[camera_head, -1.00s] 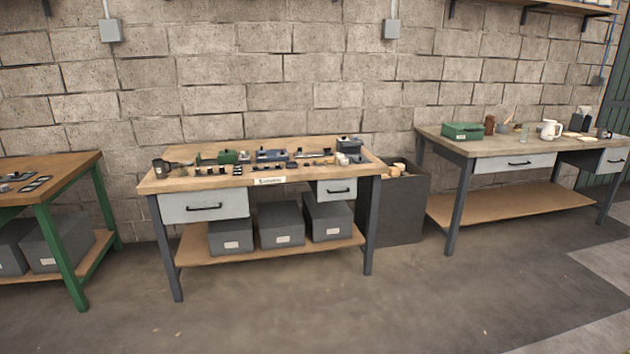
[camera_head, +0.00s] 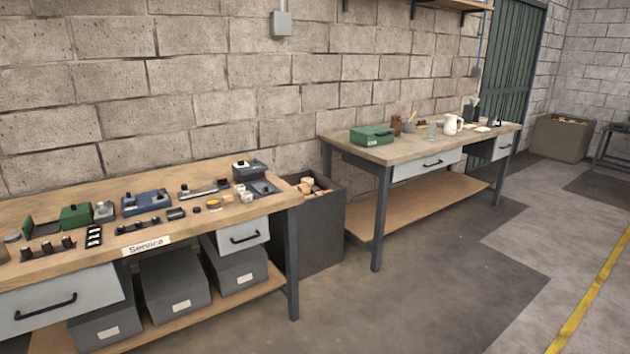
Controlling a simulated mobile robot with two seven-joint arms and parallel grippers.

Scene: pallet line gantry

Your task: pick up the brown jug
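A small brown vessel (camera_head: 396,125), which looks like the brown jug, stands upright on the right-hand workbench (camera_head: 347,151), just right of a green box (camera_head: 372,136). It is too small to make out a handle. A white jug (camera_head: 452,124) stands farther right on the same bench, with a clear glass (camera_head: 431,131) between them. Neither of my grippers is in view.
A nearer workbench (camera_head: 205,240) with small parts, drawers and grey bins fills the left. A dark crate (camera_head: 318,222) of wood pieces stands between the benches. The floor (camera_head: 440,275) in front of the right bench is clear.

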